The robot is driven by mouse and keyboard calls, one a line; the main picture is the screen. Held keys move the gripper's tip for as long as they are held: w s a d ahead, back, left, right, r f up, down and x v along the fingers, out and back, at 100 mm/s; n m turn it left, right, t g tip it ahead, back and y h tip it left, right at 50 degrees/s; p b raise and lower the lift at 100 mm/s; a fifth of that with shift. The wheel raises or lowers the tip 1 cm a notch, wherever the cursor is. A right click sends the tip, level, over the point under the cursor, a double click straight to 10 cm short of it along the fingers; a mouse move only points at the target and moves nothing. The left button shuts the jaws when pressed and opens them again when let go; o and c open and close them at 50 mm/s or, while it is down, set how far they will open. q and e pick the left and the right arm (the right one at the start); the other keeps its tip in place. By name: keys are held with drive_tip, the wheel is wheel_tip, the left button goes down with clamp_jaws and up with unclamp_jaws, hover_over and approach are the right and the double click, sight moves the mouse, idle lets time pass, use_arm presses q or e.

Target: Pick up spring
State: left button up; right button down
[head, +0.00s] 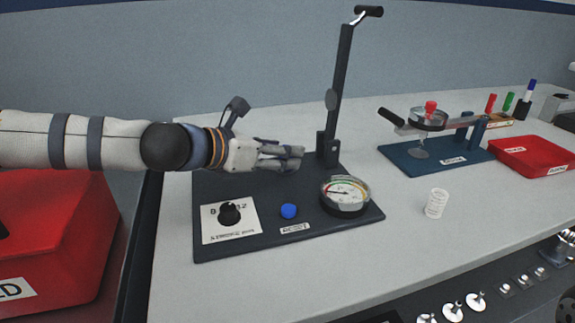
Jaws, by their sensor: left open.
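A small whitish ribbed cylinder that looks like the spring (436,203) stands upright on the light grey table, right of the round gauge. My left gripper (297,158) is open over the dark base plate, in front of the tall lever's foot. It is well to the left of the spring and apart from it. Its fingers point right, and nothing shows between them. My right gripper is not in view.
The dark base plate (270,245) carries a tall black lever (342,90), a blue knob (289,211), a black dial (229,214) and a gauge (345,196). A blue clamp fixture (400,158) and red tray (535,171) stand behind right. Table around the spring is clear.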

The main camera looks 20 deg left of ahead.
use_arm(q)
drive_tip(key=shift+x, duration=1.1)
drive_tip(key=shift+a+r, duration=0.1)
clamp_jaws()
